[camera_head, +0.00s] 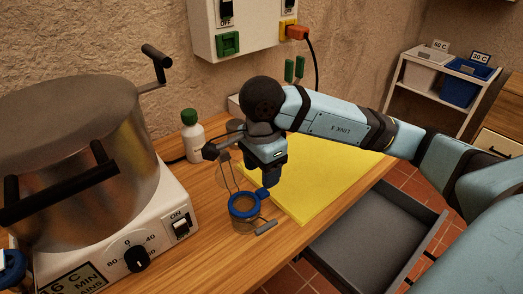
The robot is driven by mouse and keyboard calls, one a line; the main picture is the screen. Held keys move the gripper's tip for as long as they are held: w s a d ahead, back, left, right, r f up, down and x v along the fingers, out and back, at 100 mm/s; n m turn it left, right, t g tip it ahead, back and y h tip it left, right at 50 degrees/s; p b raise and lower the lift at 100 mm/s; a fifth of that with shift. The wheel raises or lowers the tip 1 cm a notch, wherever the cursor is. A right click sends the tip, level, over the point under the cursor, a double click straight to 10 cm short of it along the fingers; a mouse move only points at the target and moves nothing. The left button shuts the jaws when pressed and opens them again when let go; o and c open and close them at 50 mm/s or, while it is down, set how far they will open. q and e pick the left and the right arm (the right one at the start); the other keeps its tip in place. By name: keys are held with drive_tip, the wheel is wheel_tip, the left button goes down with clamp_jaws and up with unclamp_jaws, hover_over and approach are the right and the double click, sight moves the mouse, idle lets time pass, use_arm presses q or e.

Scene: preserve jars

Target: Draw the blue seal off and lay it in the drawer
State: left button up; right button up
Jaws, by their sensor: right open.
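The blue seal (232,211) is a ring on the mouth of a small glass jar (244,227); its tab (263,193) sticks out at the back right. The jar's glass lid (222,172) appears swung up behind it on wire, and a grey clasp lever (266,228) hangs at its front right. My right gripper (266,184) points down just above the tab, open; whether its fingers touch or straddle the tab is unclear. The grey drawer (350,238) stands open and looks empty, below the table's right edge. My left gripper is not in view.
A big metal pot on a white heater (182,226) fills the left. A green-capped bottle (191,137) stands behind the jar. A yellow mat (325,180) lies to the right, partly under my arm. A partly cut-off blue item (10,268) shows bottom left.

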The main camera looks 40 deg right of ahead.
sight(261, 192)
wheel_tip(261, 192, down, 6)
drive_tip(key=shift+f, duration=0.1)
idle(0.4)
clamp_jaws()
